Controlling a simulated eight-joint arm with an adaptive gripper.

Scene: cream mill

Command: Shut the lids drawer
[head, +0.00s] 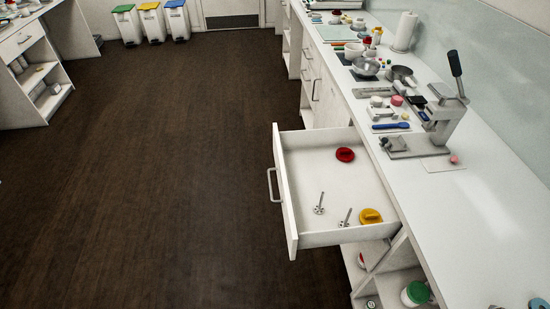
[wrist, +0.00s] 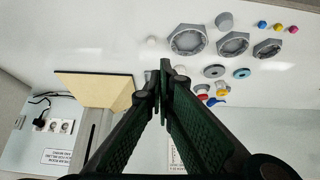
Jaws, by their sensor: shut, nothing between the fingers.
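The open drawer (head: 330,215) sticks out from the white counter over the floor in the head view. Its front panel (head: 284,190) faces left and carries a bar handle (head: 271,185). Inside lie a red lid (head: 345,155), a yellow lid (head: 370,216) and two small metal pieces (head: 319,204). My gripper (wrist: 165,78) shows only in the wrist view, with its fingertips together and nothing between them. The drawer is not visible in the wrist view, so the distance between it and my gripper cannot be told.
A lever press (head: 443,105) stands on the counter (head: 490,190) above the drawer. Open shelves (head: 385,275) sit below the drawer. The dark floor (head: 150,180) left of it is clear. The wrist view shows grey hexagonal dishes (wrist: 186,39) on a white surface and a wall socket (wrist: 53,125).

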